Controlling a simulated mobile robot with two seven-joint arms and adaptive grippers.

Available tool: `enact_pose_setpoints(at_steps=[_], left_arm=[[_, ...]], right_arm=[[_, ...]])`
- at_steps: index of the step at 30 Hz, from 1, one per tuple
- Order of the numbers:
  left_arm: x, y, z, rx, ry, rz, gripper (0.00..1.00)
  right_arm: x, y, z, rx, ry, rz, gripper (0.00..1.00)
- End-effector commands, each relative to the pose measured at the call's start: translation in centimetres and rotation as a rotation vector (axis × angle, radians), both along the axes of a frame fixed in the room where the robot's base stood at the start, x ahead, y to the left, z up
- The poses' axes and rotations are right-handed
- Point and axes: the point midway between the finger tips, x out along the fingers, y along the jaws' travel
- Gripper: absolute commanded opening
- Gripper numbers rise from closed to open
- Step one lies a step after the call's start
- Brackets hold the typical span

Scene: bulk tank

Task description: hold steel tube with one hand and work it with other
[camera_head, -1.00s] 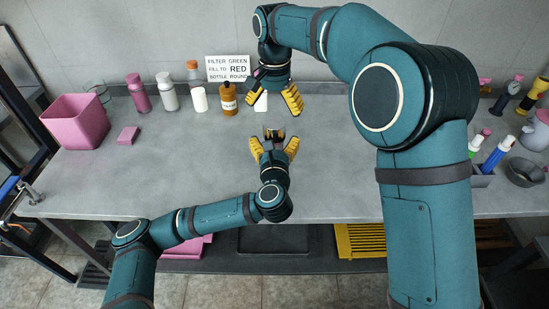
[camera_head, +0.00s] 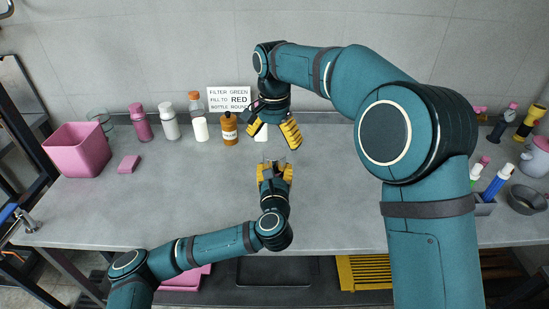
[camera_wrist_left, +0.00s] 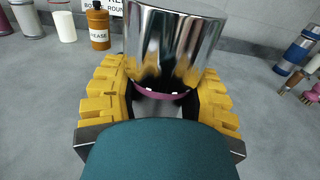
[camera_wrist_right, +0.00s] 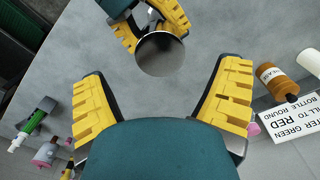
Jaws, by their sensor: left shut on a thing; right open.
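The steel tube (camera_wrist_left: 172,45) is shiny and mirror-like, with a pink band near its lower end in the left wrist view. My left gripper (camera_head: 274,168) is shut around it, over the middle of the bench. The tube's round dark end (camera_wrist_right: 160,54) shows between the left fingers in the right wrist view. In the head view the tube is small and mostly hidden by the fingers. My right gripper (camera_head: 273,130) is open and empty, farther back, apart from the tube. Its two yellow fingers (camera_wrist_right: 163,105) are spread wide in its own wrist view.
Along the back stand a brown grease bottle (camera_head: 228,130), several other bottles and a printed sign (camera_head: 229,99). A pink bin (camera_head: 77,150) and pink block (camera_head: 128,164) are at left. The bench middle is clear.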

Motion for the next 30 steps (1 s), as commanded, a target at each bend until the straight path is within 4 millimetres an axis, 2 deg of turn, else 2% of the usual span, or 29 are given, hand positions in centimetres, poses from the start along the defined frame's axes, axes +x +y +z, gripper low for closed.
enact_pose_setpoints(at_steps=[7,14,24,30], left_arm=[[0.0,0.0,0.0,0.0,0.0,0.0,0.0],[0.0,0.0,0.0,0.0,0.0,0.0,0.0],[0.0,0.0,0.0,0.0,-0.001,0.0,0.0],[0.0,0.0,0.0,0.0,-0.001,0.0,0.0]], right_arm=[[0.1,-0.1,0.1,0.0,-0.002,-0.212,0.89],[0.1,-0.1,-0.3,0.001,-0.007,-0.289,0.89],[0.1,-0.1,-5.0,0.0,-0.007,-0.287,0.89],[0.1,-0.1,-7.1,0.0,-0.007,-0.287,0.89]])
